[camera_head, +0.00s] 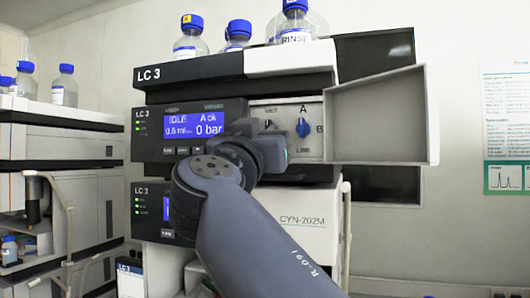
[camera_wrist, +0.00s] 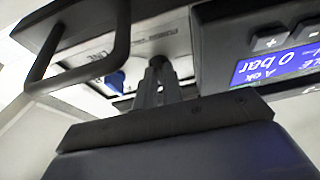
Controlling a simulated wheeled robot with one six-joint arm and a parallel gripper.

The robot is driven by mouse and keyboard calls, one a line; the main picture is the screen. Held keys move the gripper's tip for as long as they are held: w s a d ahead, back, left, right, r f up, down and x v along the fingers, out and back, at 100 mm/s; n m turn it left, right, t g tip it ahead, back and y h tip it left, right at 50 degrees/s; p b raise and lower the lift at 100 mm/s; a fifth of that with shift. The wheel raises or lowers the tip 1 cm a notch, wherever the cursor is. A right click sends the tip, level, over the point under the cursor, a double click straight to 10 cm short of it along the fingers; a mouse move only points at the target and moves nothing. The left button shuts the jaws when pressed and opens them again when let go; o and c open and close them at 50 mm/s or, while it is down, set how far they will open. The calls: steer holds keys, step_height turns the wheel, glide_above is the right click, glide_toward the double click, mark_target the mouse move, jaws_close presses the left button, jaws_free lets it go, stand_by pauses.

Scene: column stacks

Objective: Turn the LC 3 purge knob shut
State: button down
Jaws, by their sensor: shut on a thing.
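The LC 3 stack (camera_head: 190,71) stands in the middle of the head view. Its pump module has a lit blue display (camera_head: 194,123) reading 0 bar, with a pale valve panel (camera_head: 313,108) to the right. My gripper (camera_head: 268,126) is at the left part of this panel, shut on a small knob there, taken as the purge knob. The fingers hide most of the knob, so its angle cannot be told. In the wrist view the fingers (camera_wrist: 157,66) point into the panel. A separate blue knob (camera_head: 303,127) with A, B and Line marks sits just right of them, untouched.
An open grey door (camera_head: 380,115) sticks out right of the panel. Blue-capped bottles (camera_head: 191,40) stand on top of the stack. A dark handle-like bar (camera_wrist: 125,45) shows in the wrist view. Another instrument stack (camera_head: 60,145) stands at the left.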

stand_by(0.3)
steer(key=c, duration=1.5)
jaws_free()
steer(key=shift+c, duration=0.2)
steer(key=b+v, duration=0.4)
steer(key=v, duration=0.6)
steer(key=shift+s+a+f, duration=0.15)
steer(key=shift+s, duration=0.2)
steer(key=p+x, duration=0.4)
steer(key=x, duration=0.7)
steer(key=shift+s+f, duration=0.15)
steer(key=shift+f, duration=0.05)
